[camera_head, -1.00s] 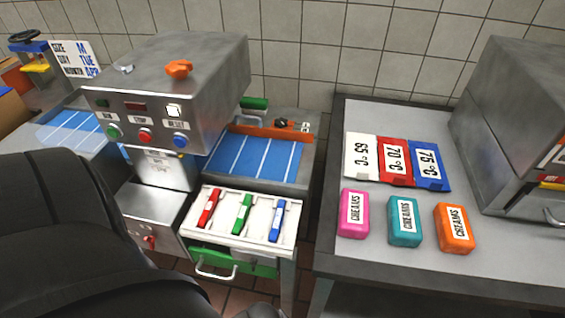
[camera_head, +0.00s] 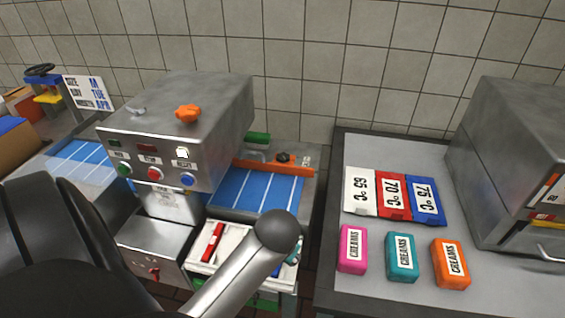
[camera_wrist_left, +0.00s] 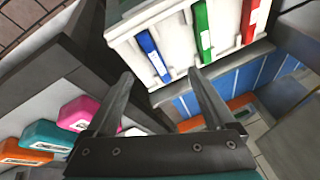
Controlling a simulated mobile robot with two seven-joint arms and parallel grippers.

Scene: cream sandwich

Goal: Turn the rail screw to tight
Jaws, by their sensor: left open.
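The rail screw (camera_head: 283,157) looks like a small dark knob on the orange rail (camera_head: 260,165), at the back of the blue conveyor bed. A small white label (camera_head: 306,161) is beside it. Its turned position is too small to read. In the left wrist view the orange rail (camera_wrist_left: 240,101) shows partly, beyond my fingers; I cannot make out the screw there. My left gripper (camera_wrist_left: 160,74) is open with nothing between its fingers, near the white tray of coloured bars. My right gripper is not in view.
The steel machine box (camera_head: 175,128) with buttons and an orange top knob (camera_head: 188,113) stands left of the rail. The white tray (camera_head: 205,250) is in front, partly covered by my arm. A grey table (camera_head: 350,285) with cream packs and temperature cards is at right.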

